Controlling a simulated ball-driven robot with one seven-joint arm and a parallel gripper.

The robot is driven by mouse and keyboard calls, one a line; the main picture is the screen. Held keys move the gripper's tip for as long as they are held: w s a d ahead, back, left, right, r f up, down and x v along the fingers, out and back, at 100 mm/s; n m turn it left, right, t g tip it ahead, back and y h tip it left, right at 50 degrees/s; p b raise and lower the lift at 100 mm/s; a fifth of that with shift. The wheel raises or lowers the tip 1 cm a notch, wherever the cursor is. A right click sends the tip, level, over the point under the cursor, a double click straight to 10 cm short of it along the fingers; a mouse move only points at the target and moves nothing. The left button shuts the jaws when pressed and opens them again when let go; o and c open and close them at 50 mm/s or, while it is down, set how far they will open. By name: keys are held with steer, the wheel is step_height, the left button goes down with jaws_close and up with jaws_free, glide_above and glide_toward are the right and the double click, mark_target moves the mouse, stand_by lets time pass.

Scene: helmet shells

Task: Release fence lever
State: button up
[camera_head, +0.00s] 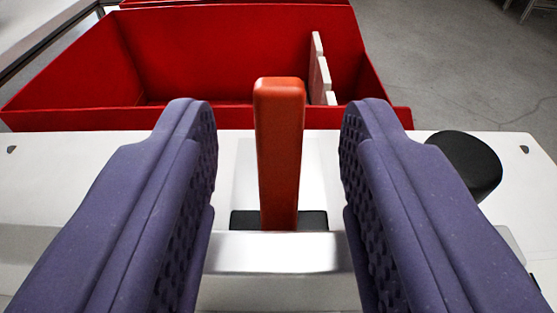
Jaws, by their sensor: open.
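The fence lever (279,150) is an orange-red upright bar. It rises from a dark slot (315,220) in a white surface, in the middle of the head camera view. My gripper (278,115) has two purple padded fingers, one on each side of the lever. The fingers are open, with a visible gap between each pad and the lever. No contact shows. The lever's foot is partly hidden behind a pale metal bar (280,253) that crosses in front of it.
A red open bin (60,75) stands behind the white surface (60,165), with white notched pieces (319,70) inside at the right. A black round knob (466,162) sits right of the right finger. Grey floor (460,70) shows at the upper right.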

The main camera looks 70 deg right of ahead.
steer(key=p+v, duration=0.1)
steer(key=v, duration=0.6)
steer(key=shift+s+a, duration=0.15)
steer(key=shift+a, duration=0.1)
